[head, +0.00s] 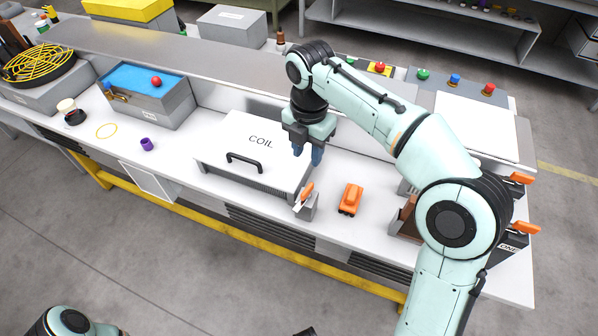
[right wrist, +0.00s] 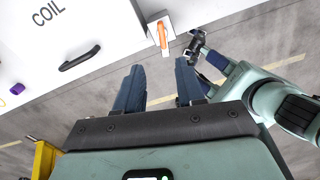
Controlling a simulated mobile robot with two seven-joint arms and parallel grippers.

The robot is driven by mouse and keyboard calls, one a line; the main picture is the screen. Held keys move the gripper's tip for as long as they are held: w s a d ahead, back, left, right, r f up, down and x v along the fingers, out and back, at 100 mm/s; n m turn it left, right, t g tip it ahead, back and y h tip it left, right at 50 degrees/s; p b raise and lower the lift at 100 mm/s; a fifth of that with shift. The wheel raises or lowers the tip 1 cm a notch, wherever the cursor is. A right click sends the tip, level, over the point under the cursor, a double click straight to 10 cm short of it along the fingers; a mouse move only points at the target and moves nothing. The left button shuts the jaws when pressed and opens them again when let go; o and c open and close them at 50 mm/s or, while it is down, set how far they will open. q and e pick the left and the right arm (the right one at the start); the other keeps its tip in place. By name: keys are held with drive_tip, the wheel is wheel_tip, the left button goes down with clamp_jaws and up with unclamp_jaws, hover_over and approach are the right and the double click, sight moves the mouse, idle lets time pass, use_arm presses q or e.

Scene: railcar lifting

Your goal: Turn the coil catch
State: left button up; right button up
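The white COIL box (head: 228,141) has a black handle on its lid and also shows in the right wrist view (right wrist: 45,52). The coil catch is an orange lever (head: 305,194) on a small grey block at the box's front right corner. It stands slanted in the head view, and also shows in the right wrist view (right wrist: 162,34). My right gripper (head: 307,155) hangs above the box's right side, its blue fingers apart and empty, short of the catch. In the right wrist view, what looks like my left gripper (right wrist: 203,48) is small and its opening unclear.
An orange toy-like part (head: 350,199) lies right of the catch. A purple ring (head: 147,144) and a blue-topped grey box (head: 170,112) stand to the left. Orange levers (head: 525,228) are at the right end. The bench front edge is close to the catch.

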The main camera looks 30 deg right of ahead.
sight(307, 189)
drive_tip(key=f+b, duration=0.1)
drive_tip(key=f, duration=0.7)
drive_tip(key=f+b, duration=0.1)
drive_tip(key=f, duration=0.3)
drive_tip(key=shift+s+b, duration=0.25)
drive_tip(key=shift+b, duration=0.05)
drive_tip(key=shift+f, duration=0.55)
use_arm(q)
drive_tip(key=f, duration=0.1)
drive_tip(key=s+f, duration=0.1)
drive_tip(key=f, duration=0.1)
drive_tip(key=shift+s, duration=0.25)
use_arm(e)
clamp_jaws()
